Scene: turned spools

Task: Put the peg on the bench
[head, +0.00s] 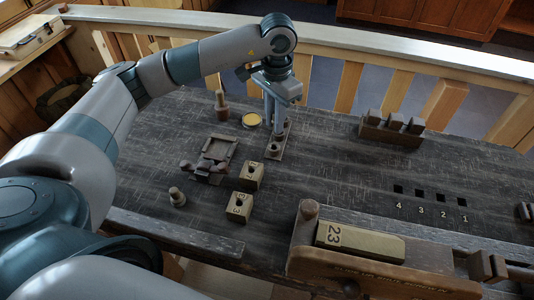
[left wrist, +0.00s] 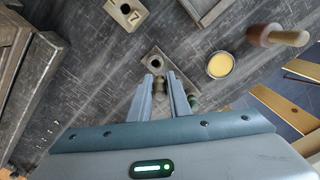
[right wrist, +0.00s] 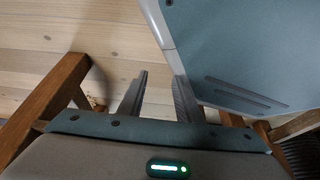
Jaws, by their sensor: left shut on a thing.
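My left gripper (head: 275,122) reaches down over a small narrow plate (head: 273,155) on the dark bench (head: 330,165). In the left wrist view its fingers (left wrist: 163,78) are shut on a small brown turned peg (left wrist: 159,86), mostly hidden between them. The plate's holed end (left wrist: 152,60) shows just past the fingertips. Another small turned piece (left wrist: 193,101) stands beside the right finger. I cannot tell whether the held peg touches the plate. My right gripper (right wrist: 160,78) shows only in its wrist view, open and empty above a pale plank floor.
Two numbered blocks with holes (head: 251,176) (head: 239,207), a small dark tray (head: 219,149), a loose peg (head: 177,197) and a yellow-topped tin (head: 251,120) surround the plate. A rack (head: 391,130) stands at the back. A block marked 23 (head: 358,241) lies at the front. The bench centre is clear.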

